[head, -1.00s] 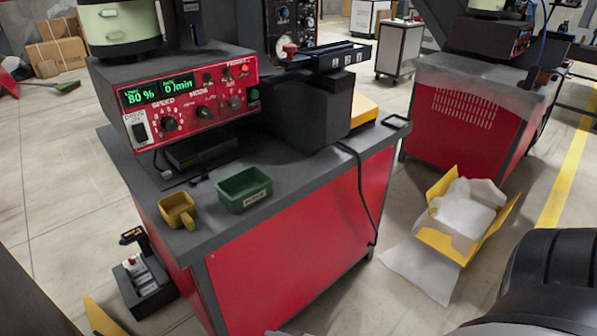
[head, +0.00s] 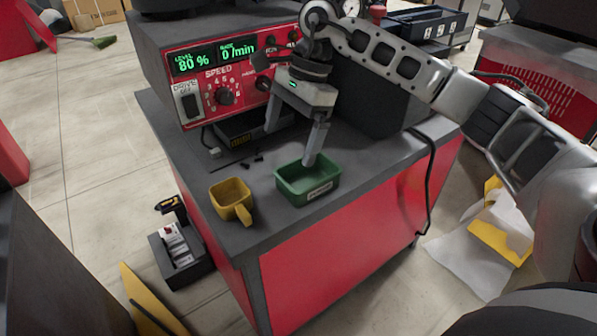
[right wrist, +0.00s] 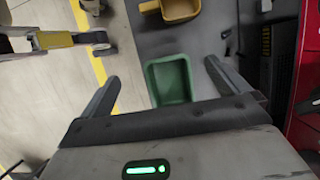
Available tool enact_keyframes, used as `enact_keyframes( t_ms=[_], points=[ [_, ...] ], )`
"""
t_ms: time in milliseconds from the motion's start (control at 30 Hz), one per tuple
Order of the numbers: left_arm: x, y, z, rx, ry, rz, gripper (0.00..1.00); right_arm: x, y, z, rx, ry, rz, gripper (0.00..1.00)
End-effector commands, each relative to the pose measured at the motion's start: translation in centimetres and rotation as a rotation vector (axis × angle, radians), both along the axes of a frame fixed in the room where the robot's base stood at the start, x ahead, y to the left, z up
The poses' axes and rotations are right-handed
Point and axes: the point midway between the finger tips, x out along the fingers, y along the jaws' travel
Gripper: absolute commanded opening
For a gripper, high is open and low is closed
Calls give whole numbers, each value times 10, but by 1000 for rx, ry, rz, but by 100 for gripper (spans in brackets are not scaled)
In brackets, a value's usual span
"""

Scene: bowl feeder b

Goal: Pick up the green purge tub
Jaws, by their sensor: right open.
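The green purge tub (head: 309,184) is a small open rectangular tub with a pale label on its front, sitting upright on the dark tabletop (head: 262,220). It also shows in the right wrist view (right wrist: 169,82), empty and between the two fingers in the picture. My right gripper (head: 294,148) is open and empty above the tub, pointing down. One finger overlaps the tub's back rim in the head view; I cannot tell whether it touches. My left gripper is not in view.
A yellow scoop (head: 231,197) lies just left of the tub; it shows in the right wrist view too (right wrist: 178,9). The red control box (head: 228,85) stands behind. Small dark screws lie behind the tub. A black cable (head: 430,180) hangs over the table's right side.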

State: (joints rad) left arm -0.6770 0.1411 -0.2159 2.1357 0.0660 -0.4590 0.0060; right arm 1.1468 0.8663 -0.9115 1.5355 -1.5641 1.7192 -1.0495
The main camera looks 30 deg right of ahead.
Motion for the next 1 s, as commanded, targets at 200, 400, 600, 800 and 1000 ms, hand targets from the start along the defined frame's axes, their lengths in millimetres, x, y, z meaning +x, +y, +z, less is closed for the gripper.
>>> enact_keyframes(
  t_ms=[200,400,600,800,1000],
  points=[
    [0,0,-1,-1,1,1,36,2,-61,25,-209,-15,-2,100],
    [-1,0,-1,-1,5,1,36,1,-58,-11,-217,-10,0,100],
    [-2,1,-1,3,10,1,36,0,-52,-52,-214,-12,0,100],
    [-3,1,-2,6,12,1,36,1,-49,-74,-213,-15,-1,100],
    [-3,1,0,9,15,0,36,0,-48,-90,-213,-13,0,100]
  ],
)
